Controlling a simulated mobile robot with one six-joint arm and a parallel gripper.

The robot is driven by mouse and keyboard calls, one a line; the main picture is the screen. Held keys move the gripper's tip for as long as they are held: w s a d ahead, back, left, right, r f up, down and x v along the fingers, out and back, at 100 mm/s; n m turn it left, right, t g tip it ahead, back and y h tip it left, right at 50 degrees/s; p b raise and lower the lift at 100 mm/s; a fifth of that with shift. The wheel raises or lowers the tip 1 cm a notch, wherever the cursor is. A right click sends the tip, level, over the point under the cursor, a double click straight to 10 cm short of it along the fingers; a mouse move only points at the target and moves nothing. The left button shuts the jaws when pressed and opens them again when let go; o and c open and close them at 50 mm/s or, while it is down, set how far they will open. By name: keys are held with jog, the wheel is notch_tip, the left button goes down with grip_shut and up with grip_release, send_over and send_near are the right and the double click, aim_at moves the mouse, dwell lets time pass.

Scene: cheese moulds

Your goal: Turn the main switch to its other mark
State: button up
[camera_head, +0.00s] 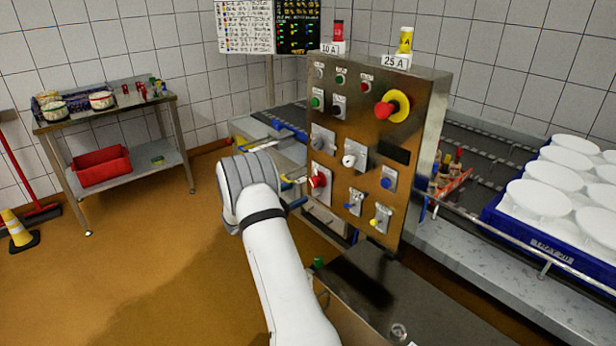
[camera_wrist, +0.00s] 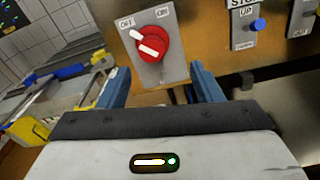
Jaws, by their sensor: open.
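The main switch is a red round knob (camera_wrist: 152,46) with a white bar, on a grey plate (camera_wrist: 178,66) marked OFF at upper left and ON at upper right. The bar slants to the upper left, toward OFF. In the head view the red knob (camera_head: 318,180) is low on the left of the steel control panel (camera_head: 372,130). My gripper (camera_wrist: 156,72) is open and empty, its two blue fingers apart. In the wrist view the knob lies ahead, between and beyond the fingertips, and no contact shows. In the head view my arm hides most of the gripper.
A red emergency knob (camera_head: 385,110) on yellow and several other switches share the panel. A conveyor with white moulds in a blue crate (camera_head: 490,222) stands right. A steel side table (camera_head: 110,112) stands left, with open floor before it.

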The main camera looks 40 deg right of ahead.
aim_at(312, 184)
jog(key=shift+n+t, duration=0.3)
jog(key=shift+n, duration=0.1)
jog(key=d, duration=0.2)
jog(key=w+d+p, duration=0.1)
jog(key=d, duration=0.2)
jog(key=w+d, duration=0.1)
jog(key=d, duration=0.2)
jog(key=shift+d+f+p, duration=0.1)
jog(key=shift+f+p, duration=0.15)
jog(key=shift+p, duration=0.05)
jog(key=shift+c, duration=0.6)
jog(key=c, duration=0.9)
jog(key=shift+o, duration=0.2)
jog(key=shift+f, duration=0.1)
